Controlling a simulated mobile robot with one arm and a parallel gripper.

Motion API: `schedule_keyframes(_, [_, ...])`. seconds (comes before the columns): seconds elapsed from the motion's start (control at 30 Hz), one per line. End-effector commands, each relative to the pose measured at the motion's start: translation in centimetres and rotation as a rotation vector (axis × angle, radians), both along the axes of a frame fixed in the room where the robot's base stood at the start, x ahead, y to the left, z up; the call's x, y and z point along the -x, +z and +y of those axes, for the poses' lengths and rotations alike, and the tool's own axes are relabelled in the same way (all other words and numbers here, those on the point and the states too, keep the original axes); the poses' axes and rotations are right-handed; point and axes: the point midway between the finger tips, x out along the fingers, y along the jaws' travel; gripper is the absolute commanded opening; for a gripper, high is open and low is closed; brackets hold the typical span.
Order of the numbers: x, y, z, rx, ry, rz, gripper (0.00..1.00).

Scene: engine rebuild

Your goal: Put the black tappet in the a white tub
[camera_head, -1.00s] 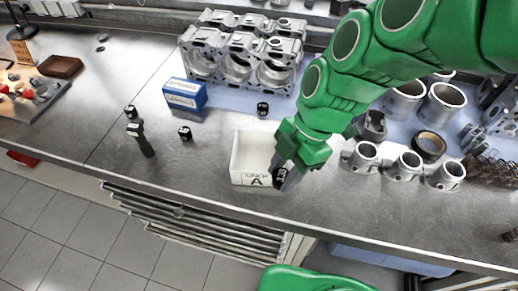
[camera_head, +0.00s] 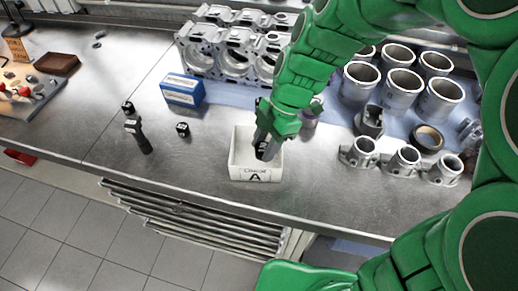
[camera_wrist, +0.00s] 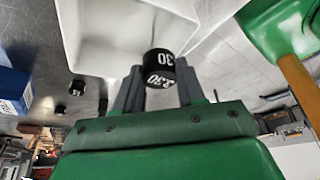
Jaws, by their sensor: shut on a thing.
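The black tappet (camera_head: 262,154) is a short dark cylinder with white marking. My gripper (camera_head: 263,146) is shut on it; the wrist view shows the tappet (camera_wrist: 159,66) between the two fingers (camera_wrist: 157,84), with "30" readable. The white tub (camera_head: 246,174) is an open box with a label "A" on its front, standing near the bench's front edge. In the head view the gripper and tappet are over the tub's opening. The tub also fills the upper left of the wrist view (camera_wrist: 108,30). The exact height of the tappet above the tub floor is unclear.
Another small black cylinder (camera_head: 182,129) and a black upright tool-like part (camera_head: 138,135) stand left of the tub. A blue box (camera_head: 182,91) and a metal engine block (camera_head: 230,55) lie behind. Metal cylinders (camera_head: 402,88) stand to the right. The bench front is clear.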

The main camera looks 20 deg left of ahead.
Motion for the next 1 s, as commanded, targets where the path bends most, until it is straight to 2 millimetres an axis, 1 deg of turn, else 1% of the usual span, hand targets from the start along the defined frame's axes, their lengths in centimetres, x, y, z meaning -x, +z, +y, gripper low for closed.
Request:
schedule_keyframes(0.03, [-0.3,-0.6,0.2,0.002,0.0,0.002,0.08])
schedule_keyframes(0.3, [-2.0,-3.1,1.4,0.002,0.0,0.003,0.08])
schedule_keyframes(0.43, [-2.7,-3.9,1.8,0.001,0.0,-0.001,0.08])
schedule_keyframes(0.77, [-3.4,-4.9,2.2,0.001,0.0,0.001,0.08])
schedule_keyframes(1.0, [-3.4,-7.8,2.3,0.002,0.001,0.004,0.09])
